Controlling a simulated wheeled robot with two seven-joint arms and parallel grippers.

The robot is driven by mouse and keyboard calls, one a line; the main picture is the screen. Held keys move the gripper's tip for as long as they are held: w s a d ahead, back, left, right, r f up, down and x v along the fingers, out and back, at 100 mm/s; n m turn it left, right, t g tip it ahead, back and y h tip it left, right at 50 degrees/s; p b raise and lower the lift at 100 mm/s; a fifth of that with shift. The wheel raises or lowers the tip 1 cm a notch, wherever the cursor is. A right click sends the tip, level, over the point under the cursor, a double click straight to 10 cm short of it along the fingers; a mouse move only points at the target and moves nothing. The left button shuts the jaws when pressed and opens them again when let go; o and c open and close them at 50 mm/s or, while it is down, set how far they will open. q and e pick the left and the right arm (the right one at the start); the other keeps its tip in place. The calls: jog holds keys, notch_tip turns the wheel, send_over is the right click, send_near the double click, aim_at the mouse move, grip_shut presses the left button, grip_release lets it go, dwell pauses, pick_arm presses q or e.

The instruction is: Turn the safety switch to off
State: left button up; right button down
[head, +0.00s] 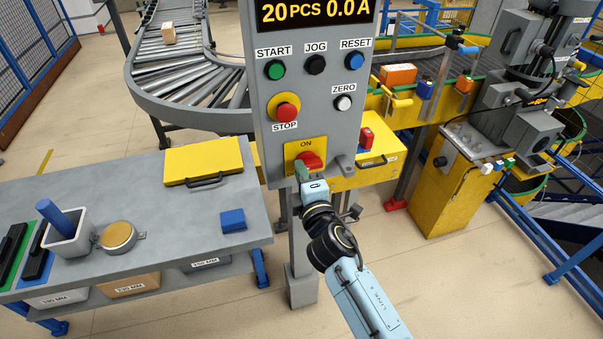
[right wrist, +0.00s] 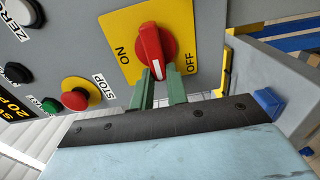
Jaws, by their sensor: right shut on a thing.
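The safety switch is a red rotary knob (head: 312,161) on a yellow plate (head: 292,149) low on the grey control panel. In the right wrist view the knob (right wrist: 149,47) has a white pointer line. The line points toward my gripper, roughly midway between the ON and OFF labels. My right gripper (head: 299,172) is at the plate, shut on the knob's pointer end. Its green fingers (right wrist: 161,86) stand on either side of that end. In the head view my gripper covers the plate's lower part. My left gripper is not in view.
Above the switch are a red STOP button (head: 286,110) and several other buttons. A grey lug (head: 345,164) juts out right of the switch. A grey workbench (head: 130,225) with a yellow case (head: 204,158) stands left. A yellow box (head: 378,152) is close on the right.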

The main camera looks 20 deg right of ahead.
dwell(0.5)
jog(key=c, duration=1.4)
grip_release()
jog(key=s, duration=0.4)
jog(key=s+b, duration=0.1)
jog(key=s, duration=0.4)
jog(key=s+b, duration=0.1)
jog(key=s, duration=0.3)
jog(key=shift+s+d, duration=0.2)
jog(key=shift+d, duration=0.05)
